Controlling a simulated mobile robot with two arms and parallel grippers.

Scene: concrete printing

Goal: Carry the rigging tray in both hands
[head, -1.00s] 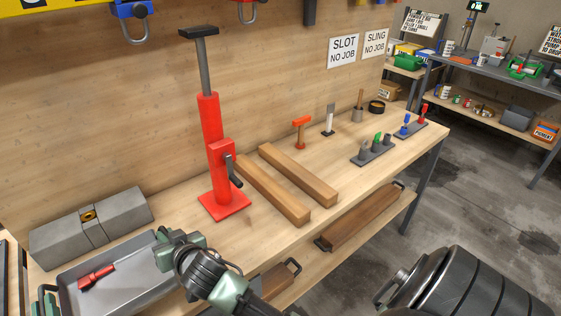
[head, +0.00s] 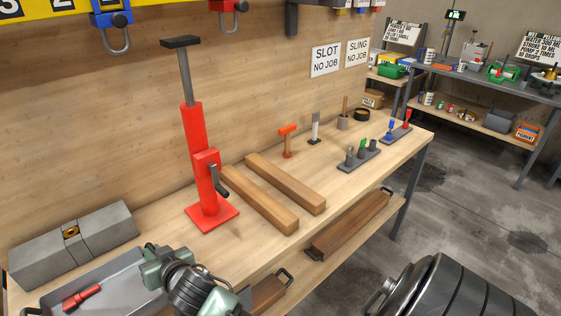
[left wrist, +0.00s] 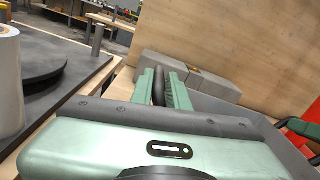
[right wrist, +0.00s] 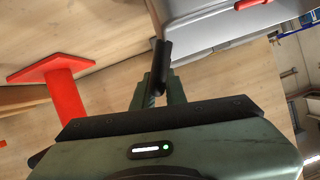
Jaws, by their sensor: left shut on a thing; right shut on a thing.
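The grey rigging tray (head: 112,268) is at the lower left of the head view, partly cut off by the frame edge. A red-handled tool (head: 82,296) lies in it. My right gripper (head: 152,262) is at the tray's right end; in the right wrist view its fingers (right wrist: 158,85) are shut on a dark handle beside the tray wall (right wrist: 205,35). My left gripper is outside the head view; in the left wrist view its fingers (left wrist: 160,88) are shut on the tray's other dark handle. I cannot tell whether the tray touches the bench.
A grey block (head: 105,232) lies behind the tray. A red jack stand (head: 205,165) stands to its right, then two wooden beams (head: 275,190). Concrete floor is open beyond the bench's right end.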

